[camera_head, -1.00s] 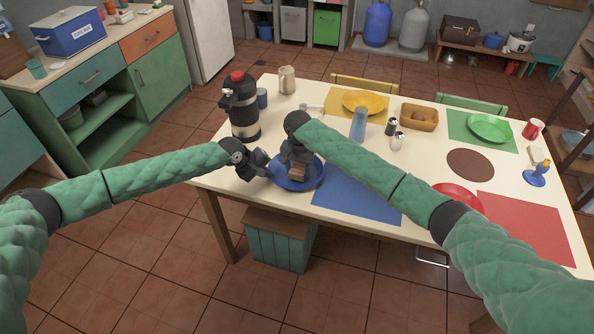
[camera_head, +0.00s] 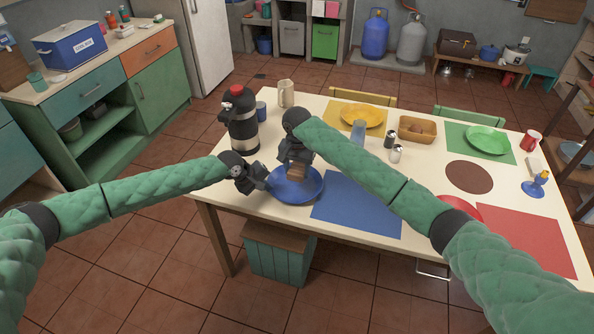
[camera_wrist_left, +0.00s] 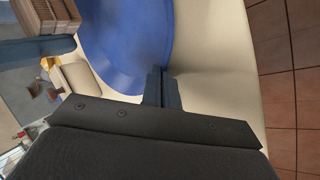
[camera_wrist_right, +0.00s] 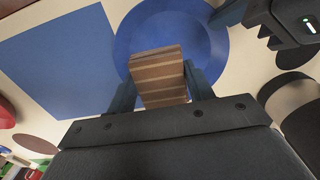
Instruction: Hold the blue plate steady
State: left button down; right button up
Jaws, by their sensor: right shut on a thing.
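The blue plate (camera_head: 298,190) lies flat on the table's near left part. My left gripper (camera_head: 262,184) is at its left rim; the plate (camera_wrist_left: 125,40) fills the top of the left wrist view. The left fingers (camera_wrist_left: 163,80) look close together at the rim; I cannot tell whether the rim is between them. My right gripper (camera_head: 297,163) is shut on a striped brown block (camera_wrist_right: 158,75), held over the plate's far part in the head view. I cannot tell if the block touches the plate. The block hides part of the plate.
A blue mat (camera_head: 355,205) lies right of the plate. A clear blue glass (camera_head: 358,131) and two shakers (camera_head: 393,146) stand farther right. The table's front edge is close.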

pick_arm(q)
jog(key=c, duration=1.6)
grip_release()
